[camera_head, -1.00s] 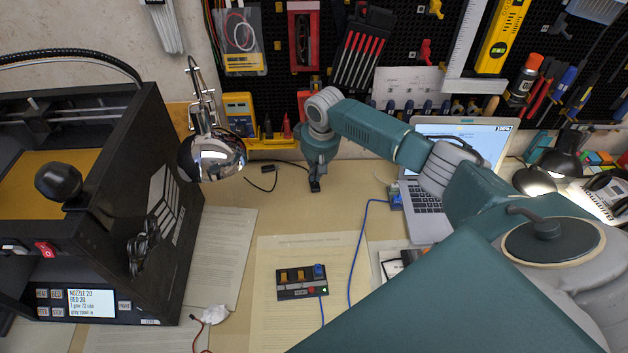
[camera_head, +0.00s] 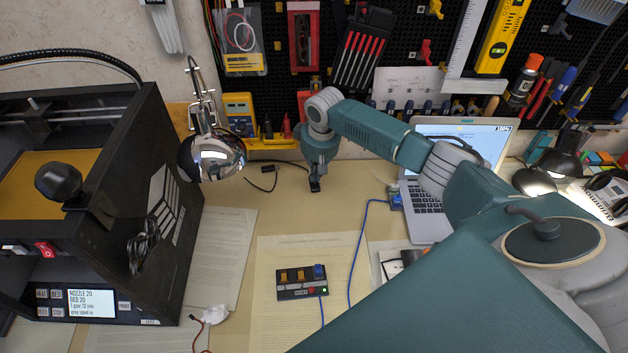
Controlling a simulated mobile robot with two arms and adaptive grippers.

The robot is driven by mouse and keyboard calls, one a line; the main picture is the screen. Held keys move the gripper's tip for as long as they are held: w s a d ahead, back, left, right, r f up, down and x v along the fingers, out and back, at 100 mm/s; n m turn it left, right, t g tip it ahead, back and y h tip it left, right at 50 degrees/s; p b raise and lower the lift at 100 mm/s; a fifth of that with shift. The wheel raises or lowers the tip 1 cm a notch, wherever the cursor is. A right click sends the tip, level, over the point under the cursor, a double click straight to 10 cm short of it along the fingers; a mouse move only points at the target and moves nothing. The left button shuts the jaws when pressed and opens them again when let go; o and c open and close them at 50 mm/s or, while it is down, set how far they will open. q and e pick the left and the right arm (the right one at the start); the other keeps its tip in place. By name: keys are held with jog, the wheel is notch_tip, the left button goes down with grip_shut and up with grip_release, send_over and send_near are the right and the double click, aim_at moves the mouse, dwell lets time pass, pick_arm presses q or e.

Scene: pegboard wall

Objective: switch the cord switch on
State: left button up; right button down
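The cord switch seems to be the small dark piece (camera_head: 268,169) on a thin black cord at the back of the table, right of the chrome lamp (camera_head: 215,155). It is too small to tell its setting. The lamp's shade shows no glow. My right gripper (camera_head: 315,186) points down at the tabletop, to the right of the switch and apart from it. Its dark fingertips look together, with nothing seen between them. My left gripper is not in view.
A black 3D printer (camera_head: 100,215) fills the left. A small switch box (camera_head: 302,282) with a blue cable lies on paper in front. A laptop (camera_head: 428,210) stands right, partly behind my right arm. Bare tabletop lies around the gripper; a pegboard with tools is behind.

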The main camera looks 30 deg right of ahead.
aim_at(315, 184)
jog(key=shift+f+b, duration=0.45)
jog(key=shift+f, duration=0.55)
dwell(0.3)
notch_tip(315, 184, up, 7)
jog(key=p, duration=0.7)
jog(key=shift+r+p, duration=0.1)
jog(key=shift+p, duration=0.3)
jog(key=shift+f, duration=0.2)
